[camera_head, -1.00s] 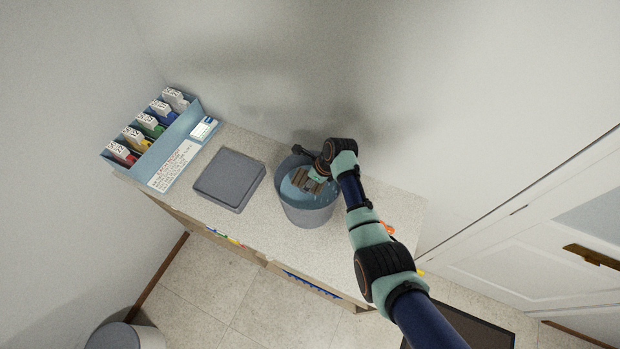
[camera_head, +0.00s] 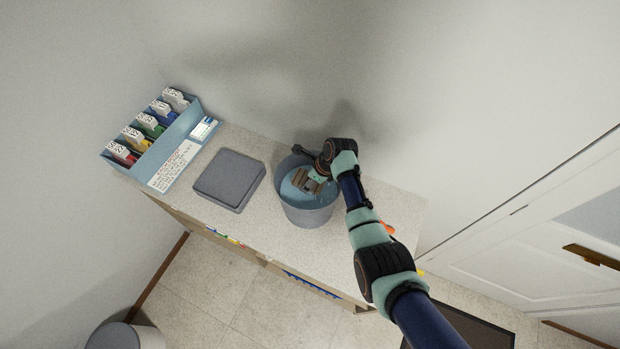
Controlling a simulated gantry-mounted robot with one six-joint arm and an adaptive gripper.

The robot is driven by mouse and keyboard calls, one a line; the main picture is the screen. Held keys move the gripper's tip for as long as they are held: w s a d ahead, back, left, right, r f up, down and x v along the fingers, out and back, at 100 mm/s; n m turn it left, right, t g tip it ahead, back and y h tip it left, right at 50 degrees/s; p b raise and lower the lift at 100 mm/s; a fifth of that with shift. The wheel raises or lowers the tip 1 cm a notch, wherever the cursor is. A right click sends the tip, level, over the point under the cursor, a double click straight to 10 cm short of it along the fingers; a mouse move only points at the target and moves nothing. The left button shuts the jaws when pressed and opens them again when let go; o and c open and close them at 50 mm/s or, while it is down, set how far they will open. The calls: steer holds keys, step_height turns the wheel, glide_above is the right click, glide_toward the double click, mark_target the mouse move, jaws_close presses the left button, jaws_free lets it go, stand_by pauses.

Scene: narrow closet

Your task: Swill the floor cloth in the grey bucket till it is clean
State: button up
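The grey bucket (camera_head: 310,216) stands on the speckled worktop, with blue water (camera_head: 290,187) inside. My gripper (camera_head: 316,177) reaches down into the bucket from its upper right side. A bunched, brownish-grey floor cloth (camera_head: 307,182) is at my fingertips, inside the rim at the water. My gripper looks shut on it, though the fingers are mostly hidden by the wrist and cloth. How dirty the cloth is cannot be told at this size.
A grey flat lidded box (camera_head: 229,180) lies left of the bucket. A blue rack (camera_head: 153,150) with coloured, labelled compartments stands at the worktop's far left. A small orange thing (camera_head: 388,228) is beside my arm. The wall is close behind; a white door (camera_head: 530,255) is at right.

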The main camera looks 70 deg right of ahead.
step_height(320, 180, up, 8)
steer(key=shift+f+p, duration=0.1)
steer(key=shift+p, duration=0.85)
